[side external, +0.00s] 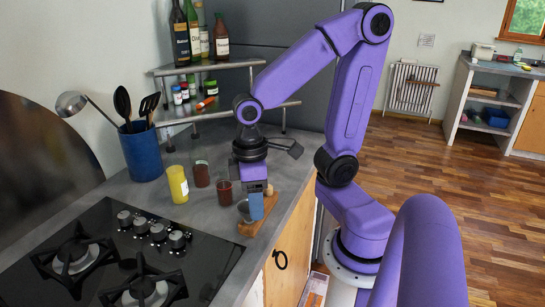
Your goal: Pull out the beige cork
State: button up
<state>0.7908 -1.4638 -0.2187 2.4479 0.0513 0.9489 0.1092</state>
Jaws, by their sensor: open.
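A small beige round piece (268,190), which looks like the cork, shows just right of my gripper at the far end of a wooden board (246,229). What it sits in is hidden. My gripper (254,189) points down over the board, with its jaws open and nothing seen between them. The fingertips are small and partly blocked from sight, so I cannot tell whether they touch anything. A blue block-like object (256,206) stands on the board below the gripper, with a grey cup (243,210) at its left.
A blue utensil crock (141,152), a bottle shelf (210,68) and a black gas hob (120,262) are nearby. The counter's edge lies right of the board.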

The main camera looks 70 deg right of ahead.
jog(key=w+d+m, duration=0.5)
jog(key=w+m, duration=0.1)
jog(key=m, duration=0.1)
jog(key=d+f+m+y, duration=0.2)
jog(key=d+m+y, duration=0.2)
jog(key=d+m, duration=1.3)
jog(key=shift+t, duration=0.3)
jog(key=shift+s+d+x, duration=0.1)
jog(key=shift+s+x, duration=0.05)
jog(key=shift+x, duration=1.3)
jog(key=shift+s+d+x, duration=0.1)
jog(key=shift+x, duration=1.35)
jog(key=shift+s+x, duration=0.15)
jog(key=shift+x, duration=1.3)
jog(key=shift+f, duration=0.1)
jog(key=c, duration=0.7)
jog(key=o, duration=0.7)
